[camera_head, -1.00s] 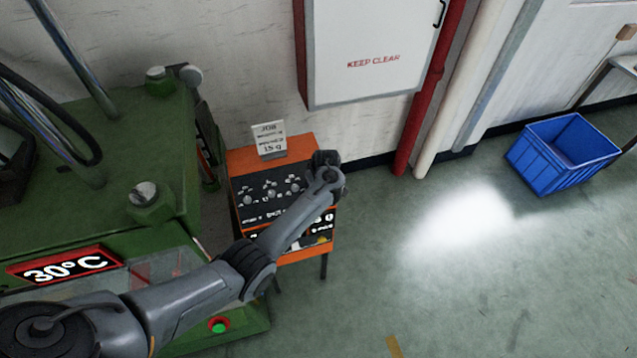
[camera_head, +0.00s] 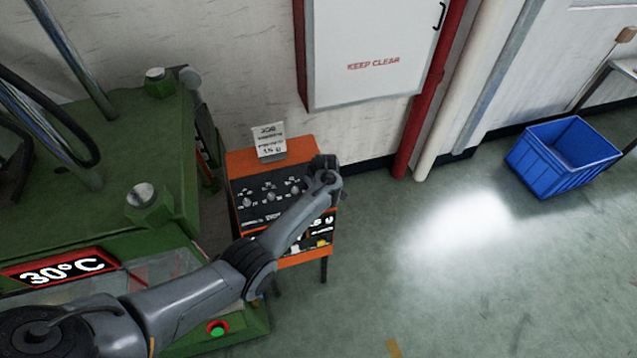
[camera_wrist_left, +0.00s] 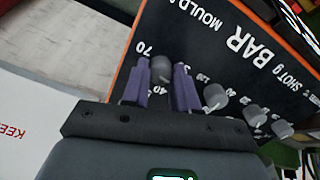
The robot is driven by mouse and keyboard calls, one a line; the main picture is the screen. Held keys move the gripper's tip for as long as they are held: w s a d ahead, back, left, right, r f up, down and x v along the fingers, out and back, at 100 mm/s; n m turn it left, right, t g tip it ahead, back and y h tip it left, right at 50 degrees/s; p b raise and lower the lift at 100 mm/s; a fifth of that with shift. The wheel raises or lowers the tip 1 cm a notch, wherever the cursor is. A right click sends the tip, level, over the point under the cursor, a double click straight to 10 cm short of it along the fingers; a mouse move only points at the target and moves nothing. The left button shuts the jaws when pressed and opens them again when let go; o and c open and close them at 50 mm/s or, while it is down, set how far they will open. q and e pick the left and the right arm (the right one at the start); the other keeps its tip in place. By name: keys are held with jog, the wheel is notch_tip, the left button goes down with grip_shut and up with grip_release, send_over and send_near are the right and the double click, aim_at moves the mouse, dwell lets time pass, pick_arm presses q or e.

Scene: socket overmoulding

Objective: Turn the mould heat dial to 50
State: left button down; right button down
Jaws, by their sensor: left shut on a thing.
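The control panel (camera_head: 240,200) is a black face on an orange stand beside the green machine. In the left wrist view a grey dial knob (camera_wrist_left: 161,68) sits near the words "MOULD" and "BAR", with "70" and "40" printed close to it. My left gripper (camera_wrist_left: 161,82) has its two purple fingers on either side of this knob and is shut on it. The knob's pointer is hard to make out. In the head view my left forearm reaches over the panel, and the fingers are hidden. The red-framed display (camera_head: 62,268) reads 30°C. My right gripper is not in view.
More grey knobs (camera_wrist_left: 215,96) stand in a row beside the gripped one. A job card (camera_head: 268,141) stands at the panel's back edge. The green machine (camera_head: 100,200) is close on the left. A blue crate (camera_head: 560,160) stands on the floor at right; the floor between is clear.

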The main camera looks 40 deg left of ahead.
pick_arm(q)
jog(key=m+p, duration=0.2)
jog(key=m, duration=0.1)
jog(key=shift+r, duration=0.15)
jog(key=m+p, duration=0.1)
jog(key=m, duration=0.3)
jog(key=shift+p, duration=0.35)
jog(key=m+p, duration=0.1)
jog(key=m, duration=0.4)
jog(key=shift+w+g, duration=0.1)
jog(key=shift+g, duration=0.2)
jog(key=shift+m+y, duration=0.3)
jog(key=shift+m, duration=1.4)
jog(key=shift+d+f, duration=0.1)
jog(key=shift+f, duration=0.1)
jog(key=c, duration=0.9)
grip_release()
jog(key=shift+o, duration=0.2)
